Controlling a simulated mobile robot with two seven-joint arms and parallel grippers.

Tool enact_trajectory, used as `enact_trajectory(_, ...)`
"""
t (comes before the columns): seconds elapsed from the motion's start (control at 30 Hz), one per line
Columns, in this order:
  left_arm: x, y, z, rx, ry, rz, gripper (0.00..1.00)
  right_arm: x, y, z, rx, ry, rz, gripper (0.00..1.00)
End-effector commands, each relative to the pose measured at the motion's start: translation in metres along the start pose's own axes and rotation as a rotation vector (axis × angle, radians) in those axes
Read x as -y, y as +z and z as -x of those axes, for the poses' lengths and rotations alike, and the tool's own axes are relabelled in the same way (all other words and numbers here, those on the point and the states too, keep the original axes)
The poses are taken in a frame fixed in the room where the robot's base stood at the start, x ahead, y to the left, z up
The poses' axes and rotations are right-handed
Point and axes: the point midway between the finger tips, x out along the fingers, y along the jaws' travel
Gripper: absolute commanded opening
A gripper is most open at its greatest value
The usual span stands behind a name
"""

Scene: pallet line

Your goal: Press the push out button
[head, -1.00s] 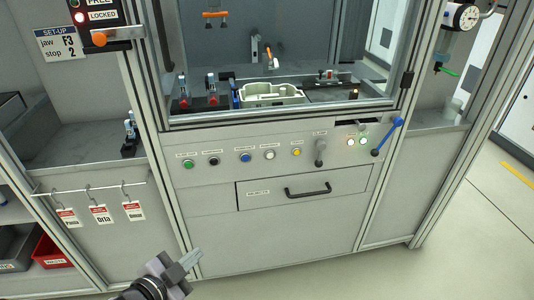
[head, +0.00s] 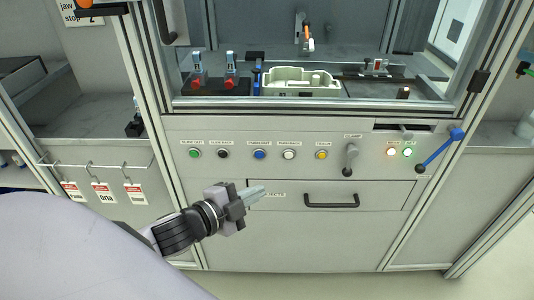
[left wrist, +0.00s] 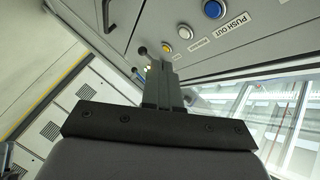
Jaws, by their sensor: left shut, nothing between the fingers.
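The push out button is the blue button (head: 260,154) in the row on the front panel. In the left wrist view the blue button (left wrist: 213,9) shows near the top edge, with the label "PUSH OUT" beside it. My left gripper (head: 263,190) is shut and empty. In the head view its fingers point right, below the button row and in front of the drawer's left end. In the left wrist view the shut fingers (left wrist: 160,72) show lower and left of the blue button, apart from it. My right gripper is in neither view.
A green button (head: 194,153) and a black one (head: 223,153) sit left of the blue one; a white (head: 289,154) and a yellow button (head: 321,154) sit right. Further right are a clamp knob (head: 349,160) and a blue-handled lever (head: 440,150). A drawer handle (head: 331,201) protrudes below.

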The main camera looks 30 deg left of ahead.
Motion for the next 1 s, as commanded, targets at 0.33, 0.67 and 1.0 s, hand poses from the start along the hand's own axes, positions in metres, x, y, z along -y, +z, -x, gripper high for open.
enact_trajectory(0.33, 0.002, 0.003, -0.004, 0.000, 0.000, 0.000, 0.00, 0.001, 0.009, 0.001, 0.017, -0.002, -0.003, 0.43)
enact_trajectory(0.67, 0.022, 0.024, -0.033, -0.001, -0.001, -0.004, 0.00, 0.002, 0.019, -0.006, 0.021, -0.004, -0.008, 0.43)
enact_trajectory(1.0, 0.042, 0.042, -0.058, 0.001, 0.000, 0.000, 0.00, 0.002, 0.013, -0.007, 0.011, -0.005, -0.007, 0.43)
